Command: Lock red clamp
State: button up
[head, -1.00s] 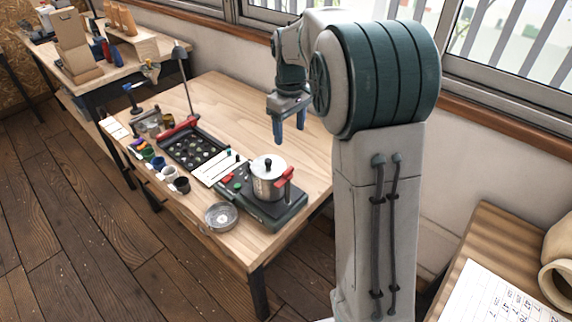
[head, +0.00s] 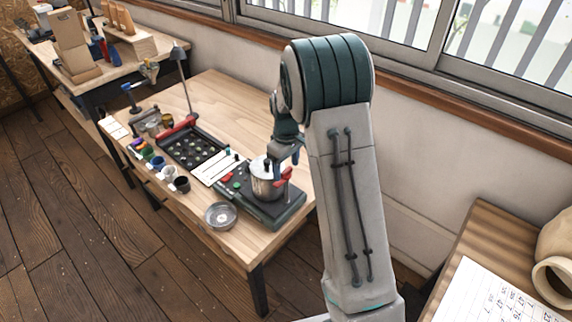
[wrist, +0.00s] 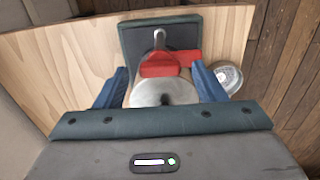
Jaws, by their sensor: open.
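The red clamp (head: 283,176) is on the right side of the metal pot (head: 262,186), which stands on a dark green-edged base (head: 258,212) on the table. In the wrist view the red clamp (wrist: 160,65) lies past the pot's lid (wrist: 164,92), between the fingertips. My gripper (wrist: 160,86) is open, with one blue finger on each side of the pot and clamp. No contact with the clamp can be made out. In the head view my arm partly hides the gripper, which is over the pot.
A round metal dish (head: 220,215) sits left of the base. A black tray (head: 196,151), a white sheet (head: 217,167) and several small cups stand farther left. The table's back part (head: 235,105) is clear. A window wall runs behind the table.

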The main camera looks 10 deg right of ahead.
jog(key=shift+f, duration=0.35)
